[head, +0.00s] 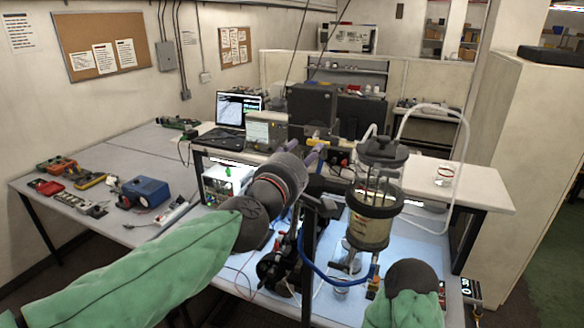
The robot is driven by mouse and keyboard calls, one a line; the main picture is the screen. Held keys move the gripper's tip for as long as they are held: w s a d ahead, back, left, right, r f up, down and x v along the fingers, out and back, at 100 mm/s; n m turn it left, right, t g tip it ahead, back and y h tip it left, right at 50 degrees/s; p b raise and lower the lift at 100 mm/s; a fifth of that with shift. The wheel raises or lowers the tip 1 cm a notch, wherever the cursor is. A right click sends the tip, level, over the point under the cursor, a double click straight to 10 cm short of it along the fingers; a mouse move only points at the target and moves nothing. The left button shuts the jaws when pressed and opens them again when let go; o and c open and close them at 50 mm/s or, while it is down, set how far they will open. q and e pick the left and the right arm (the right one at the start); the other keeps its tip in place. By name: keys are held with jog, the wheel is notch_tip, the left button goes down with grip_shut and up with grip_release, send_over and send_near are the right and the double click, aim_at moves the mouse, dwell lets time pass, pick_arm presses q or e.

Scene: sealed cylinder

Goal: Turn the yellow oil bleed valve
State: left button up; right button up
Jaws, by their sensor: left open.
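A small yellow part (318,134), which may be the yellow oil bleed valve, shows just beyond my left gripper; its shape is too small to make out. My left gripper (314,152) reaches up and away over the bench with purple-grey fingers open. I cannot tell whether it touches the yellow part. The clear cylinder (374,212) with dark caps and pale yellow liquid stands to the right of the gripper. A brass-coloured fitting (373,271) sits below it. My right arm shows at the lower right, but its gripper is out of view.
A dark upright post (309,250) stands between my left arm and the cylinder. A blue hose (318,272) and a clear looping tube (466,150) run around the cylinder. A laptop (238,108) stands behind. The left table (110,165) holds tools and a blue device (146,190).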

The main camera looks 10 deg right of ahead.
pick_arm(q)
jog(key=v, duration=0.6)
jog(key=shift+f, duration=0.1)
